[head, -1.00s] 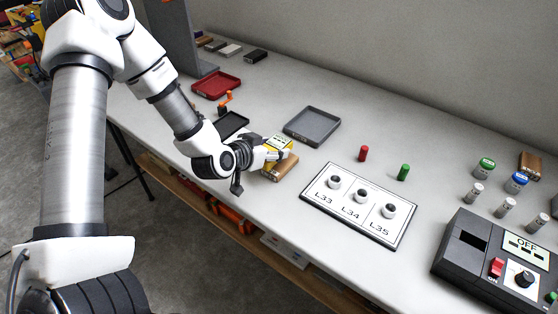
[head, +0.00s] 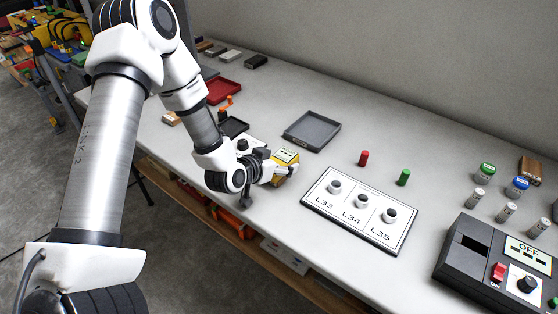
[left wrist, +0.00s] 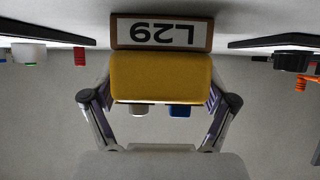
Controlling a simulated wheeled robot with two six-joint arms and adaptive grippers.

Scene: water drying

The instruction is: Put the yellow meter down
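The yellow meter (head: 285,158) is in my left gripper (head: 284,171), near the front edge of the table. In the left wrist view the gripper (left wrist: 160,100) has a finger against each side of the meter (left wrist: 160,77). A wood-edged block labelled L29 (left wrist: 162,33) shows upside down directly beyond the meter, on the table side. I cannot tell whether the meter touches it. The gripper hides part of the meter in the head view. My right gripper is not in view.
A grey tray (head: 326,146) lies behind the meter. The white L33–L35 board (head: 318,203) is to its right, with red (head: 363,158) and green (head: 404,177) pegs behind it. A small black tray (head: 238,123) and a red tray (head: 221,94) lie farther left.

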